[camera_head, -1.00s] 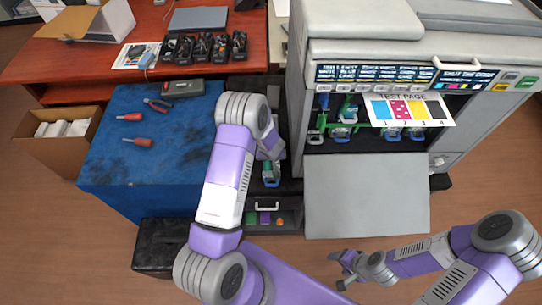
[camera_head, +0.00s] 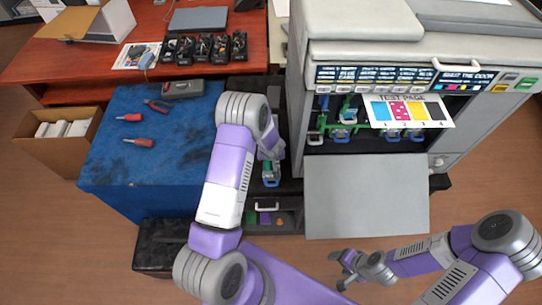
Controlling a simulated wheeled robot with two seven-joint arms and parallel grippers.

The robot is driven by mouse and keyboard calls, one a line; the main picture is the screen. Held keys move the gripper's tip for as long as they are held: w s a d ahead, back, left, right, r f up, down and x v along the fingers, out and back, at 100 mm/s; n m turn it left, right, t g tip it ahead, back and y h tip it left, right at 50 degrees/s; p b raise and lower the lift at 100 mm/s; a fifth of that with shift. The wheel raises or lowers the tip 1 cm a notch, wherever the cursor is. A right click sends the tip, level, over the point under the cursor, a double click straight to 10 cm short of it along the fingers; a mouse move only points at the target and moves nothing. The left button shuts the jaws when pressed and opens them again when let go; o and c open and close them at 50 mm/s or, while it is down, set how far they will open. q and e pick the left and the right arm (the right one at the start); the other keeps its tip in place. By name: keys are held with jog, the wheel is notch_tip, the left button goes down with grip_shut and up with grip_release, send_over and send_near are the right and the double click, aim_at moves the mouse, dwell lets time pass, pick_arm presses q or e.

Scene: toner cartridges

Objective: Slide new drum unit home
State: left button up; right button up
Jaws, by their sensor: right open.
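The printer (camera_head: 352,50) stands at the right with its front door (camera_head: 366,195) folded down. Several units with green and blue handles show in the open bay (camera_head: 345,132), partly behind the test page (camera_head: 408,110). A unit with a dark green body and blue handle (camera_head: 270,173) stands on the dark surface left of the door. My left gripper (camera_head: 271,153) is right above or at that unit, mostly hidden by its own wrist; I cannot tell whether it holds it. My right gripper (camera_head: 345,269) is open and empty, below the door's front edge.
A blue workbench (camera_head: 150,178) holds two red-handled screwdrivers, pliers and a grey case. Several black cartridges (camera_head: 205,48) stand on the red desk (camera_head: 75,62). A drawer (camera_head: 266,217) with coloured items is below the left gripper. A cardboard box (camera_head: 60,145) stands at far left.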

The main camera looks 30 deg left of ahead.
pick_arm(q)
jog(key=shift+r+p, duration=3.35)
jog(key=shift+r, duration=0.15)
jog(key=shift+f, duration=0.1)
